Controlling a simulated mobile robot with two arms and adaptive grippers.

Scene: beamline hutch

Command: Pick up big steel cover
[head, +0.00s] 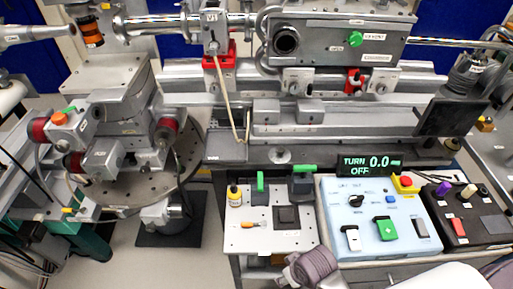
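I cannot say for sure which part is the big steel cover. The largest steel housing in view is a long grey box (385,47) with a green knob and a dark round port, high on the bench at the upper right; nothing of mine touches it. A ribbed dark grey part (312,266) at the bottom edge, near a white arm link, may belong to my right gripper; its fingers cannot be made out. My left gripper is not in view.
A white tool board (250,238) holds a small bottle (234,195), a screwdriver, a black square block (286,217) and green-topped parts. Beside it stand a blue control panel (372,243) and a black button box (458,228). A round stage stands left. Floor shows lower left.

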